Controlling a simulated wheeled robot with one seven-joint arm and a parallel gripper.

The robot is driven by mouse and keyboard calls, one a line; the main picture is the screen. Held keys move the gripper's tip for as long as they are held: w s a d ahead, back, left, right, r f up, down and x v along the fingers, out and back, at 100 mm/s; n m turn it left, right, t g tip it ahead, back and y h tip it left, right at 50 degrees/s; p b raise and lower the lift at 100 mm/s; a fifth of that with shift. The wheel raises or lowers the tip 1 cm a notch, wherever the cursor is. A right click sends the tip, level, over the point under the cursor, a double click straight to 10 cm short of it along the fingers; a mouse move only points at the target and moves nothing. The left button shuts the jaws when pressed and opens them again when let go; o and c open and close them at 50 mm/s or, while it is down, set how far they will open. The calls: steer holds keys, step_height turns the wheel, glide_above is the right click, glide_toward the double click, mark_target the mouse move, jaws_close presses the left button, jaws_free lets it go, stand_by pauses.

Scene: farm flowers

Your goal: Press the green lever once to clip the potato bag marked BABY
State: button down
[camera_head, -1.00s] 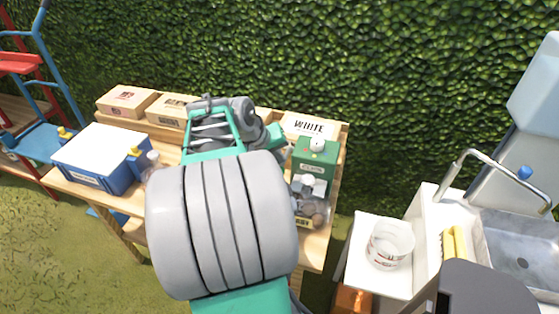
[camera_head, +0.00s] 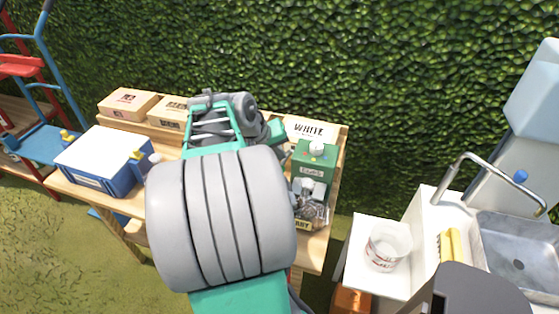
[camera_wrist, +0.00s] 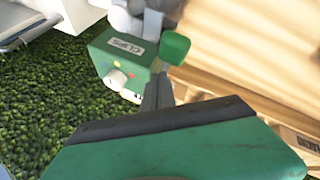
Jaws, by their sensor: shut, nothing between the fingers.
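The green clip machine (camera_head: 315,157) stands at the right end of the table in the head view, with a white knob on top. In the wrist view the machine (camera_wrist: 122,62) shows its CLIPS label. A green lever handle (camera_wrist: 174,47) is beside it. My gripper (camera_wrist: 158,88) is shut and empty, its fingertips close below the handle; I cannot tell whether they touch. The clear potato bag (camera_head: 309,208) sits at the front of the machine, its label (camera_head: 302,224) partly covered by my arm. The head view hides my fingertips behind my arm.
Wooden crates stand along the back of the table, one marked WHITE (camera_head: 312,130). A blue box with a white lid (camera_head: 103,160) is at the left. A white tub (camera_head: 388,246) stands beside the sink (camera_head: 520,250) at the right. A hedge is behind.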

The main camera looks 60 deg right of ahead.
steer(key=shift+r, duration=0.2)
steer(key=r+p, duration=0.2)
steer(key=d+r+p, duration=0.1)
steer(key=r+p, duration=0.1)
steer(key=shift+w+d+r, duration=0.1)
steer(key=shift+d+r, duration=0.1)
steer(key=shift+r, duration=0.2)
stand_by(0.6)
steer(key=w+a+r+n+t+y, duration=0.1)
steer(key=w+a+n+t, duration=0.15)
steer(key=w+a, duration=0.6)
steer(key=w+a+n+t+y, duration=0.1)
steer(key=w+a+n+t, duration=0.15)
steer(key=w+a, duration=0.6)
steer(key=s+a+n+y, duration=0.2)
steer(key=a+n, duration=0.1)
steer(key=a, duration=1)
steer(key=s+a+f+n+y, duration=0.1)
steer(key=s+a+n+y, duration=0.1)
steer(key=a, duration=1.1)
steer(key=shift+n+t, duration=0.3)
steer(key=shift+n, duration=0.1)
